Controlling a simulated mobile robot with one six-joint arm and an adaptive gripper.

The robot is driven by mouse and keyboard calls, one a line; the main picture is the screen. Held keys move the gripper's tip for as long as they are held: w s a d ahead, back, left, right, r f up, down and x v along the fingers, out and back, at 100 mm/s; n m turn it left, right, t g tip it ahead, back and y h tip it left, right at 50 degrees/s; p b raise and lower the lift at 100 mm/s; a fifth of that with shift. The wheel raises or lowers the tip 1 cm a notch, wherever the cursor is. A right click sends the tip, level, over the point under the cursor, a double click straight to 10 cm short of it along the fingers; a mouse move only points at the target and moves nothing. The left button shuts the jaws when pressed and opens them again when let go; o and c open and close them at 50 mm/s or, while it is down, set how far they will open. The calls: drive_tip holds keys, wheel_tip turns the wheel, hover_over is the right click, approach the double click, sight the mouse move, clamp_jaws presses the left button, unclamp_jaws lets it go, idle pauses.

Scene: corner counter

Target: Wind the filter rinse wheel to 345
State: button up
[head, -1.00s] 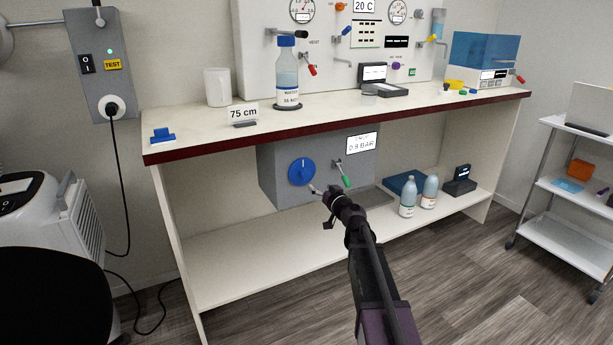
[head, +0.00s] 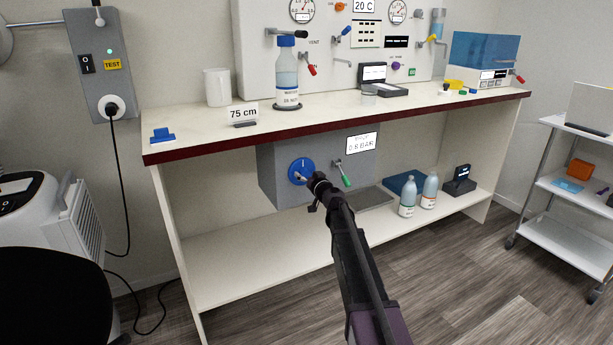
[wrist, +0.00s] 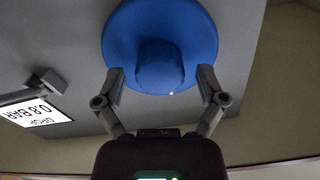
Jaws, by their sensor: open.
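The blue wheel (head: 301,166) is on the front of a grey box under the counter. A pale mark shows near its top edge in the head view. In the wrist view the wheel (wrist: 160,25) fills the upper middle, with a raised blue hub facing me. My gripper (wrist: 160,82) is open, with one fingertip on each side of the hub. Whether the fingers touch it I cannot tell. In the head view my gripper (head: 300,179) is in front of the wheel and covers its lower right part. I see no number scale on the wheel.
A green-tipped lever (head: 343,175) sticks out of the grey box (head: 276,182) just right of the wheel. The counter edge (head: 330,124) overhangs. Bottles (head: 408,198) stand on the lower shelf to the right.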

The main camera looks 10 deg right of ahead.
drive_tip(key=c, duration=1.1)
drive_tip(key=shift+c, duration=0.2)
drive_tip(key=shift+m, duration=0.3)
drive_tip(key=m, duration=0.5)
drive_tip(key=shift+w, duration=0.1)
drive_tip(key=m, duration=0.5)
drive_tip(key=shift+d+f, duration=0.1)
drive_tip(key=m, duration=0.5)
drive_tip(key=shift+f+m, duration=0.1)
drive_tip(key=shift+m, duration=0.3)
drive_tip(key=m, duration=0.5)
drive_tip(key=shift+f+b, duration=0.1)
drive_tip(key=shift+b, duration=0.2)
drive_tip(key=shift+m, duration=0.3)
